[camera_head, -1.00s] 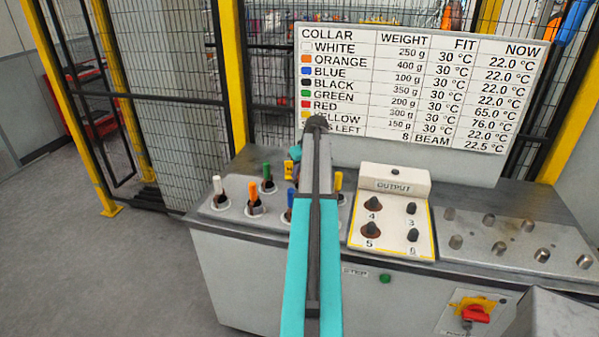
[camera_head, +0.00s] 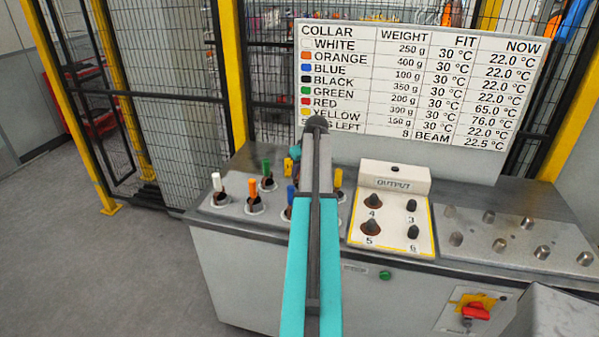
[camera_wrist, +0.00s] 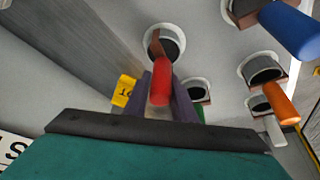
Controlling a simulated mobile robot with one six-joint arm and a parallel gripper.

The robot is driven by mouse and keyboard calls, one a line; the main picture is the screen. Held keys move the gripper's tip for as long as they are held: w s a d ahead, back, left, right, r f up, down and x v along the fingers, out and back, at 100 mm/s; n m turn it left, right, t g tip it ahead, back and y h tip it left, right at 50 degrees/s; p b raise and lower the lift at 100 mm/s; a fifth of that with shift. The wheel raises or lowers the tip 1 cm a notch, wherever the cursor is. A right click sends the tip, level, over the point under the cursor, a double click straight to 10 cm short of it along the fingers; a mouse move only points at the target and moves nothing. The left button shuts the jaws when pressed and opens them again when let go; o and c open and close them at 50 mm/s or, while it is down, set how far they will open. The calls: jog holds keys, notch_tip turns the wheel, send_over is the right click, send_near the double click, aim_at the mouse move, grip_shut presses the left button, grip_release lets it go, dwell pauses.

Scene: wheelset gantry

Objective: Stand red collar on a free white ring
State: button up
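The red collar (camera_wrist: 160,85) shows in the wrist view as a red handle, with a brown part just above it at a white ring (camera_wrist: 181,32). I cannot tell whether that part sits in the ring or just above it. My gripper (camera_wrist: 163,90) has its purple-grey fingers close against both sides of the red handle and looks shut on it. In the head view my arm hides the red collar and the fingertips. Other rings hold the blue (camera_wrist: 290,28), orange (camera_wrist: 280,103), white (camera_wrist: 275,130) and green (camera_wrist: 201,114) collars.
In the head view, a yellow collar (camera_head: 338,178) stands just right of my arm. The output box (camera_head: 392,225) with dark knobs is beside it, then a panel of metal studs (camera_head: 515,240). A chart board (camera_head: 420,85) rises behind. A yellow tag (camera_wrist: 123,91) is close to my fingers.

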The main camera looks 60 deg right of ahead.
jog(key=o, duration=0.4)
jog(key=shift+b+v, duration=1.65)
jog(key=shift+v, duration=5.3)
